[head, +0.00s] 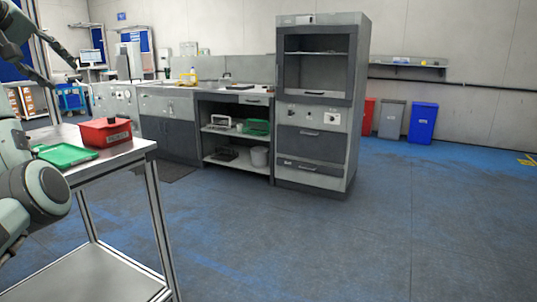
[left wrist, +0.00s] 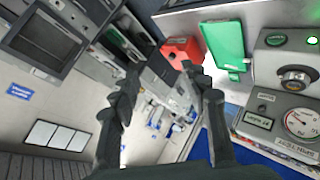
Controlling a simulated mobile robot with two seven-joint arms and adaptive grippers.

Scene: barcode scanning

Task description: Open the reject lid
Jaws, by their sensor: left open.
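A red box (head: 105,132) with a dark label on its front stands on the near table at the left of the head view. Its top looks closed, but I cannot make out a separate lid, and the label is too small to read. The red box also shows in the left wrist view (left wrist: 183,50), beyond the fingers. My left gripper (head: 62,72) is raised above and left of the box in the head view. Its two dark fingers (left wrist: 160,75) are spread apart with nothing between them. My right gripper is not in view.
A green tray (head: 65,156) lies beside the red box on the table (head: 120,152). Grey devices with a knob (left wrist: 295,78) and a gauge (left wrist: 302,122) show in the left wrist view. Cabinets (head: 318,100) and bins (head: 422,122) stand far back; the floor at right is clear.

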